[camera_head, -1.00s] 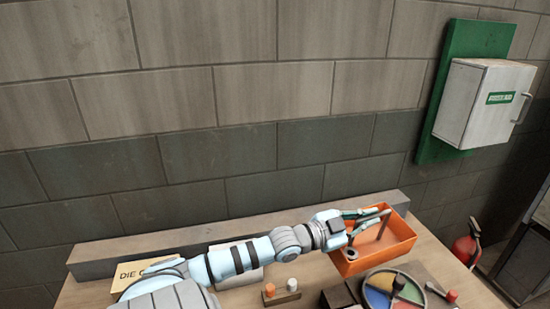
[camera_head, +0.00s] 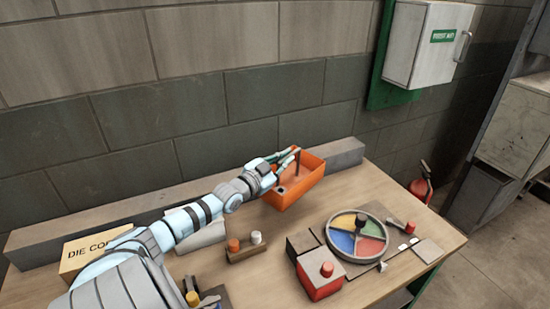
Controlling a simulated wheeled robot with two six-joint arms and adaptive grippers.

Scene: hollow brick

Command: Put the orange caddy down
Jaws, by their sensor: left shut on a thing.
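The orange caddy (camera_head: 303,190) is an open box at the back of the table, in front of a long grey beam. It looks upright. I cannot tell whether its base touches the tabletop or is slightly above it. My left gripper (camera_head: 290,157) reaches in from the left over the caddy's left side and is shut on it. The exact spot where the fingers grip is too small to see clearly. A dark upright piece shows inside the caddy by the fingertips. My right gripper is not in view.
A round colored-sector tray (camera_head: 343,237) and a red block (camera_head: 320,281) lie in front of the caddy. A small wooden holder (camera_head: 246,254) with two pegs is nearer the left. The grey beam (camera_head: 343,154) runs behind. A yellow box (camera_head: 85,256) stands far left.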

